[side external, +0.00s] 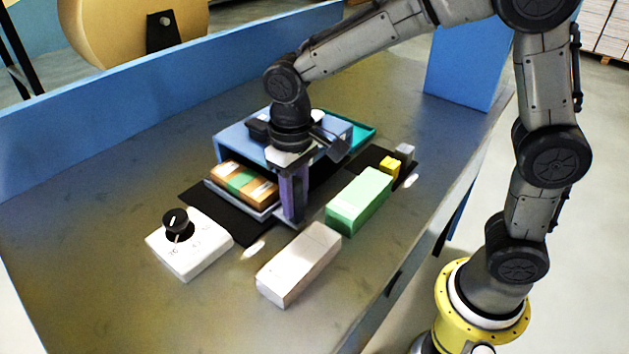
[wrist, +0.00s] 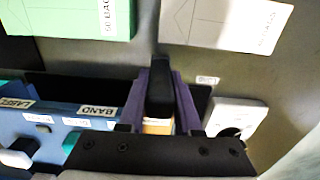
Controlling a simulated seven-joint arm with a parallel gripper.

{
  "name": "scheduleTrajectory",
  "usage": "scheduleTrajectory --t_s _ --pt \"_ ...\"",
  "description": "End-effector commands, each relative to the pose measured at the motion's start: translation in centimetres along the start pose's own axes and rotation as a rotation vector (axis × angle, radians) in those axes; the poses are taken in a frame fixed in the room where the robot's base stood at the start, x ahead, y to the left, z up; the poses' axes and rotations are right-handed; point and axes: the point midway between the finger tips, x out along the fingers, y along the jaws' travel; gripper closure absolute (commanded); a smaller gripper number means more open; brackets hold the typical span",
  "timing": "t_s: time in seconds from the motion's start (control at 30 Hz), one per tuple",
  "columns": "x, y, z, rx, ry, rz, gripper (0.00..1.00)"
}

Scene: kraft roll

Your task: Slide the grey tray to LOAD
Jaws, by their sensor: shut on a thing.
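The grey tray (side external: 262,214) sticks out from under the blue housing (side external: 230,140) on the dark strip, in the side view. It carries brown and green packs (side external: 240,180). My gripper (side external: 293,205) points down at the tray's near right side, with its purple fingers shut. In the wrist view the fingers (wrist: 161,80) close around a black upright piece, apparently the tray's handle; the rest of the grip is hidden.
A white box with a black knob (side external: 187,245) stands left. A pale box (side external: 300,263) and a green box (side external: 360,200) stand in front; yellow (side external: 389,169) and grey blocks (side external: 405,152) lie beyond. A teal tray (side external: 362,135) shows behind the housing. The table's left part is clear.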

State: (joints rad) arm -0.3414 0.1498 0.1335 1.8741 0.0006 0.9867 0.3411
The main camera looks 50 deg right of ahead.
Motion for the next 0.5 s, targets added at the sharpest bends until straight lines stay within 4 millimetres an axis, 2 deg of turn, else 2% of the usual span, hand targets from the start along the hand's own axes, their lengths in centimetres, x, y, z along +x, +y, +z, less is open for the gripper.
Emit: scheduleTrajectory --t_s 0.03,0.2,0.5 --pt "-0.1 -1.5 -0.1 -0.009 0.006 -0.001 1.00" --pt "-0.2 -4.5 -0.1 -0.004 0.007 -0.002 1.00" --pt "-0.2 -5.5 -0.1 0.000 0.008 -0.005 1.00"
